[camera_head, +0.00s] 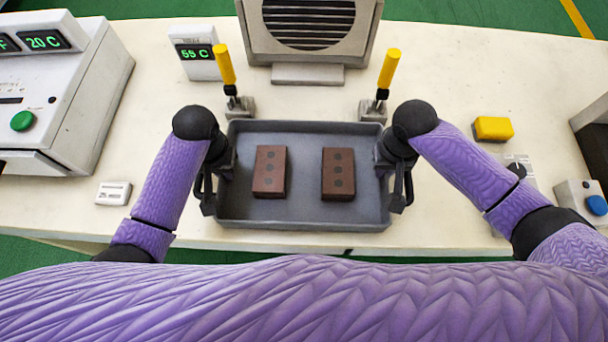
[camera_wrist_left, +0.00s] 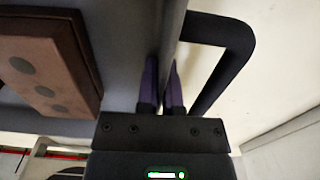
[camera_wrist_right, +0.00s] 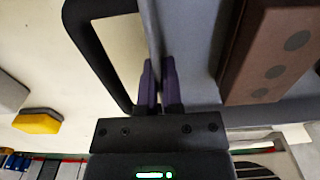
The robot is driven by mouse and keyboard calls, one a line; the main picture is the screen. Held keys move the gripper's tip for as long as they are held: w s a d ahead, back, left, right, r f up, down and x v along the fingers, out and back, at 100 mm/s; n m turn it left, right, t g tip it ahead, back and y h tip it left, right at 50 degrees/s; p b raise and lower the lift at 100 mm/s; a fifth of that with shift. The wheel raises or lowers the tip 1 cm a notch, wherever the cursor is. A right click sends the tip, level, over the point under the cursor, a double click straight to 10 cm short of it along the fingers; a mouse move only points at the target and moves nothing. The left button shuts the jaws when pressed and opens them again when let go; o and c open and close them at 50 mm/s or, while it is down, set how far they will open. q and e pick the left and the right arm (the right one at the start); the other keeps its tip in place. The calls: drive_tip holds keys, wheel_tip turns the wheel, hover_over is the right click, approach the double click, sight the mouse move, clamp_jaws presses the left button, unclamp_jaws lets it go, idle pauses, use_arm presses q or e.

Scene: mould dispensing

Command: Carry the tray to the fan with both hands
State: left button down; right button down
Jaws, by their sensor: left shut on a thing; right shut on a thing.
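The grey tray (camera_head: 304,208) lies in the middle of the table with two brown moulds in it, the left mould (camera_head: 270,172) and the right mould (camera_head: 338,174), each with dark round spots. The fan (camera_head: 308,25) stands behind the tray at the back. My left gripper (camera_head: 222,165) is at the tray's left side; in the left wrist view its fingers (camera_wrist_left: 161,88) are shut on the tray's wall beside the black handle (camera_wrist_left: 225,60). My right gripper (camera_head: 388,160) is at the right side; in the right wrist view its fingers (camera_wrist_right: 159,88) are shut on the wall.
Two yellow-handled clamps (camera_head: 225,65) (camera_head: 389,68) stand between tray and fan. A 55 C display (camera_head: 195,55) is left of the fan. A machine (camera_head: 70,100) stands at left. A yellow block (camera_head: 493,128) and a blue-button box (camera_head: 582,203) lie at right.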

use_arm(q)
drive_tip(key=c, duration=1.2)
unclamp_jaws()
drive_tip(key=shift+f, duration=0.55)
use_arm(e)
drive_tip(key=c, duration=1.2)
unclamp_jaws()
drive_tip(key=shift+f, duration=0.55)
use_arm(q)
drive_tip(key=shift+o, duration=1.1)
drive_tip(key=shift+r, duration=0.2)
use_arm(e)
drive_tip(key=shift+o, duration=1.2)
drive_tip(key=shift+r, duration=0.2)
use_arm(q)
drive_tip(key=shift+o, duration=1)
use_arm(e)
drive_tip(key=shift+o, duration=0.9)
use_arm(q)
drive_tip(key=r, duration=1.1)
drive_tip(key=shift+w, duration=0.25)
drive_tip(key=shift+s+r, duration=0.2)
drive_tip(key=shift+r, duration=0.3)
use_arm(e)
drive_tip(key=shift+r, duration=0.1)
wheel_tip(320, 180, up, 12)
